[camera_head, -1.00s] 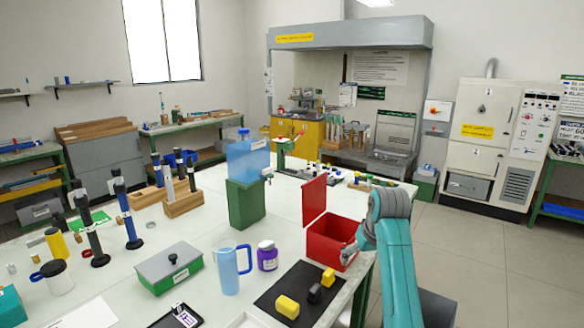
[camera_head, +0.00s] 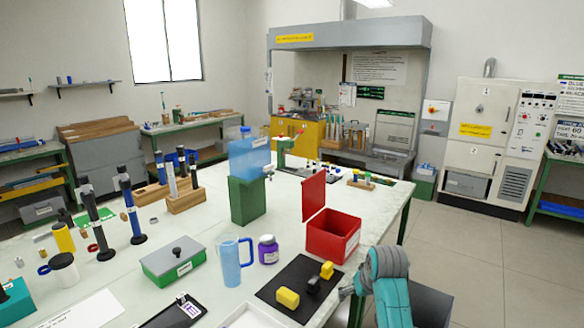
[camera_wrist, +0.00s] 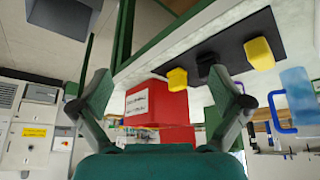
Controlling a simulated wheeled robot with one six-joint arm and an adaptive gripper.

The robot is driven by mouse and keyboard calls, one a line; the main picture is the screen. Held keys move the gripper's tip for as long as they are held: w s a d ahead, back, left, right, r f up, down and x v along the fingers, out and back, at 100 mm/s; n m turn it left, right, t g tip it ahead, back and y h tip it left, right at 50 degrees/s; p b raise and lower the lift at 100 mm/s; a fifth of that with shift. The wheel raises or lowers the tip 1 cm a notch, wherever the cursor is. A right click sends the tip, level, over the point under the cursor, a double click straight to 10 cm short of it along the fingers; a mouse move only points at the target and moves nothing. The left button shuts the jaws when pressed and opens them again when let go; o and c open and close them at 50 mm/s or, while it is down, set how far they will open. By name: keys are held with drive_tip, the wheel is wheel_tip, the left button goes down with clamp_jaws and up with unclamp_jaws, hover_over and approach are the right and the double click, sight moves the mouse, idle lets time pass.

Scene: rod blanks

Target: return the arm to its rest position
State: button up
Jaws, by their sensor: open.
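My gripper (camera_wrist: 163,95) is open and empty in the wrist view, its two grey fingers spread wide. In the head view my teal arm is folded low at the lower right, beside the table's front right edge. My gripper (camera_head: 346,293) shows only as a small grey part there, next to the black mat (camera_head: 272,301). The red box (camera_head: 334,238) stands on the table with its lid up. In the wrist view the red box (camera_wrist: 158,104) appears between the fingers, farther off and not touched.
Yellow blocks (camera_head: 288,298) and a dark block (camera_head: 313,284) lie on the mat. A blue jug (camera_head: 229,265), a purple jar (camera_head: 268,250) and a green box with a grey lid (camera_head: 172,262) stand to the left. The floor right of the table (camera_head: 480,260) is clear.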

drive_tip(key=s+f+t, duration=0.2)
drive_tip(key=s+f, duration=1)
drive_tip(key=f, duration=0.4)
drive_tip(key=s+f+m+t, duration=0.1)
drive_tip(key=s+f, duration=0.2)
drive_tip(key=s, duration=0.6)
drive_tip(key=s+f+t, duration=0.2)
drive_tip(key=s+f, duration=0.2)
drive_tip(key=s, duration=0.5)
drive_tip(key=s+r+t, duration=0.1)
drive_tip(key=s+r, duration=0.1)
drive_tip(key=s, duration=0.6)
drive_tip(key=s+r+t, duration=0.1)
drive_tip(key=s+r, duration=0.2)
drive_tip(key=s, duration=0.6)
drive_tip(key=s+r+t, duration=0.2)
drive_tip(key=s+r, duration=1.2)
drive_tip(key=shift+a+r+m+h, duration=0.15)
drive_tip(key=shift+r+m+h, duration=0.15)
drive_tip(key=shift+r, duration=0.1)
drive_tip(key=shift+w, duration=0.1)
